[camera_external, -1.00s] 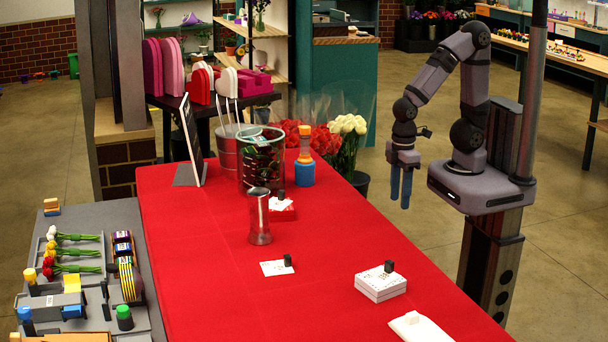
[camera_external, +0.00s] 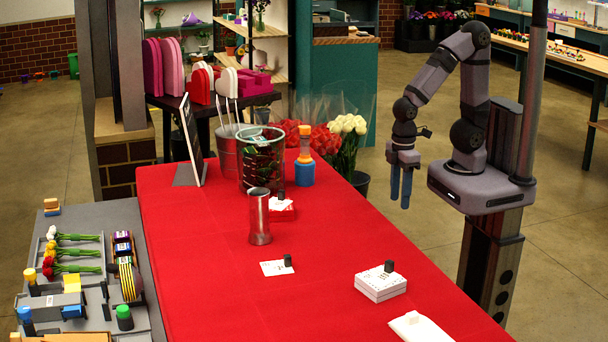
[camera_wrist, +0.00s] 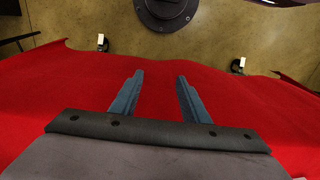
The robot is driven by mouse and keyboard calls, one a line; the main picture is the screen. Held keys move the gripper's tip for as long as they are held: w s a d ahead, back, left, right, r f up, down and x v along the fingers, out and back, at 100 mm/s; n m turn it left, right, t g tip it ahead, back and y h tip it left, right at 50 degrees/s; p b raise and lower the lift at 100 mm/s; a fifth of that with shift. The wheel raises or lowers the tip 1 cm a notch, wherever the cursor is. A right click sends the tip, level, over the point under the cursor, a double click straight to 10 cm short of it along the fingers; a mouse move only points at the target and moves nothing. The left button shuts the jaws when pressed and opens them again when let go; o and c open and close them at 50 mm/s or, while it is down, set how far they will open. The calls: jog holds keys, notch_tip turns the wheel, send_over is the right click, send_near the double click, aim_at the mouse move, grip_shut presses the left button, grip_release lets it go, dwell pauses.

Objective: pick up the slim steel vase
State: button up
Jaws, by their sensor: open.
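The slim steel vase (camera_external: 259,218) stands upright on the red table, left of the middle in the external view. It is a shiny, narrow cylinder. My gripper (camera_external: 401,200) hangs beyond the right edge of the table, well to the right of the vase, with its blue fingers pointing down. In the wrist view my gripper (camera_wrist: 159,80) is open, with nothing between its fingers. The vase does not show in the wrist view.
A clear bin (camera_external: 262,165) and a blue-orange bottle (camera_external: 305,170) stand behind the vase. A white card (camera_external: 276,268) lies in front of it, and a card stack (camera_external: 381,283) sits front right. A grey tray (camera_external: 130,215) with flowers is at left.

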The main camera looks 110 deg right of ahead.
aim_at(259, 216)
jog(key=o, duration=0.4)
